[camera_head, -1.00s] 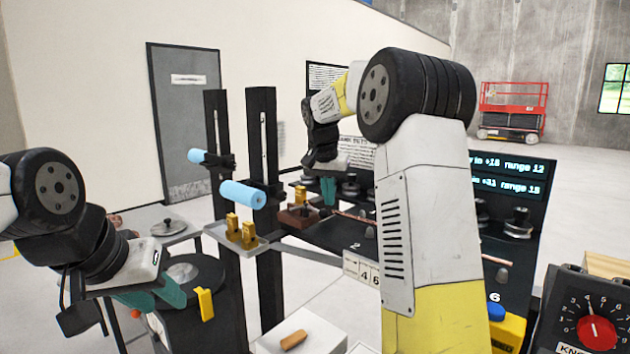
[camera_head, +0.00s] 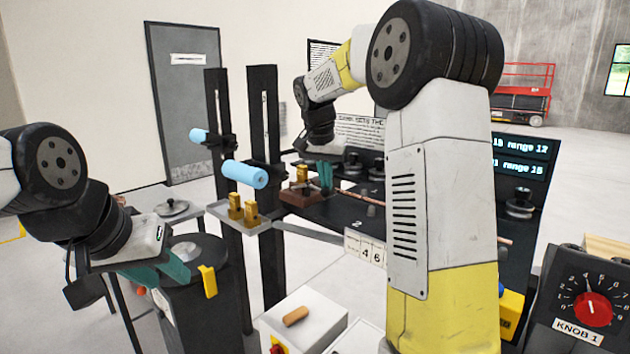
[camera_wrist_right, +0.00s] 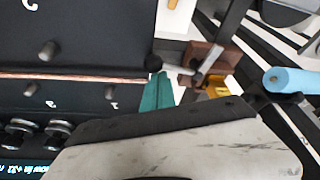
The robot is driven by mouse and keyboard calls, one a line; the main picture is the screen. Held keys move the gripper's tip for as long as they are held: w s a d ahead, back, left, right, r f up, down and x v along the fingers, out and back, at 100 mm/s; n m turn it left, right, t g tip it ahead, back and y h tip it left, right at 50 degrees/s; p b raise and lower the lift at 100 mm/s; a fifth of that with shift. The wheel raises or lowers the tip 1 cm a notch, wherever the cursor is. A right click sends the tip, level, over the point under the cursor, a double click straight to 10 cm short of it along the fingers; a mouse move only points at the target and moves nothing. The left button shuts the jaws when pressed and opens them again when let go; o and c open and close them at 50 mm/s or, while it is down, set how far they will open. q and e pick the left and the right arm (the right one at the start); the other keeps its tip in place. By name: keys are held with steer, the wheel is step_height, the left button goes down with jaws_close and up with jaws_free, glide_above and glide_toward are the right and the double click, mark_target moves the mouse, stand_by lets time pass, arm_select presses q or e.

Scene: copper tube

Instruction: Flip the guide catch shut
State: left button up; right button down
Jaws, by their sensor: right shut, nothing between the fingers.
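The brown guide block (camera_head: 301,196) stands at the near left end of the dark bench panel and carries a gold part. In the right wrist view the guide block (camera_wrist_right: 208,57) has a grey metal lever with a black ball end (camera_wrist_right: 158,61), which looks like the catch. My right gripper (camera_head: 325,178) points down close beside the block; in the wrist view its teal fingertips (camera_wrist_right: 157,92) are shut and empty, near the ball end. I cannot tell whether they touch it. A thin copper tube (camera_wrist_right: 75,77) runs along the panel towards the block. My left gripper (camera_head: 172,275) is away at the lower left.
Black uprights (camera_head: 265,180) hold light-blue rollers (camera_head: 245,174) left of the block. A small tray (camera_head: 222,216) with gold pieces is in front of it. Pegs stand on the dark panel (camera_wrist_right: 75,22). A knob box (camera_head: 590,305) stands at the right.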

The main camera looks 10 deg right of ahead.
steer(key=shift+s+a+m, duration=0.1)
steer(key=shift+a+m, duration=0.1)
steer(key=shift+m, duration=0.2)
steer(key=a+m, duration=0.1)
steer(key=a+m+g+h, duration=0.1)
steer(key=m, duration=0.1)
steer(key=shift+s, duration=0.4)
steer(key=shift+w+a+m+g+h, duration=0.15)
steer(key=shift+a+m+g, duration=0.3)
steer(key=shift+a+m, duration=0.8)
steer(key=shift+w+a+m+g+h, duration=0.2)
steer(key=shift+a+m+g, duration=0.4)
steer(key=shift+m, duration=1.2)
steer(key=shift+w+a+m+g+h, duration=0.15)
steer(key=shift+a+m+g, duration=0.2)
steer(key=shift+a+m, duration=0.95)
steer(key=shift+w+d+m, duration=0.1)
steer(key=shift+m, duration=0.15)
steer(key=shift+d, duration=0.1)
